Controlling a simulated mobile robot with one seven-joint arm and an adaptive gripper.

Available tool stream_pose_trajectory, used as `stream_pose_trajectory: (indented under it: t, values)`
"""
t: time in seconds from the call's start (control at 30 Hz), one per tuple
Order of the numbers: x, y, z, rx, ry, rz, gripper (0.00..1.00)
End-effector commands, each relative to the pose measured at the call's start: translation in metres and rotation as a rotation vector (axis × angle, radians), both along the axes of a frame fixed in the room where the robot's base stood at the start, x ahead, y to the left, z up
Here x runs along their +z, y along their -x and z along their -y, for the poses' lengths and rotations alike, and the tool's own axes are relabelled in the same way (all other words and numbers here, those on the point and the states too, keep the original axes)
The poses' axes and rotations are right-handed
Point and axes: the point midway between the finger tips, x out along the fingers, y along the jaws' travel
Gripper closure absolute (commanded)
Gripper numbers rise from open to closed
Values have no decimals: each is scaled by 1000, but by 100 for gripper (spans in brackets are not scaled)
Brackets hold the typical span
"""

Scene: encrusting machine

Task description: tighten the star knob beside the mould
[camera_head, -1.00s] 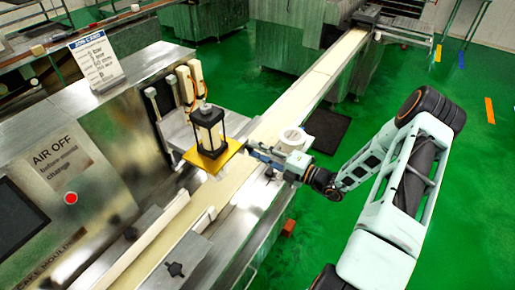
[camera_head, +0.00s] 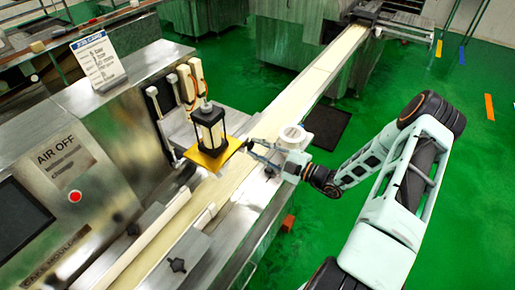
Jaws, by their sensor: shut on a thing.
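The mould (camera_head: 209,128) is a black-framed block with pale sides, standing upright on a yellow plate (camera_head: 216,160) above the belt. My gripper (camera_head: 250,147) reaches in from the right, with its fingertips at the right edge of the plate, beside the mould. It is shut on a small dark thing there, which looks like the star knob; the fingers hide most of it. Its star shape cannot be made out at this size.
A pale conveyor belt (camera_head: 285,98) runs diagonally under the plate. Another dark knob (camera_head: 177,265) sits on the near rail. A steel cabinet with a red button (camera_head: 75,197) and a sign stand (camera_head: 97,60) are at left. Green floor is free at right.

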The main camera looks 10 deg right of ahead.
Motion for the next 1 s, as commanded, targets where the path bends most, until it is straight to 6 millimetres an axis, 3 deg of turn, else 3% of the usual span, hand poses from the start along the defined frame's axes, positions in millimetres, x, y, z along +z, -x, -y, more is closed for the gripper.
stream_pose_trajectory:
  t: [0.47,0.5,0.6,1.0]
  values:
    - [-1,1,0,1,-10,-11,100]
    - [-1,1,0,1,-10,-11,71]
    - [0,0,0,0,-10,-10,60]
    - [0,5,6,-2,-9,-9,58]
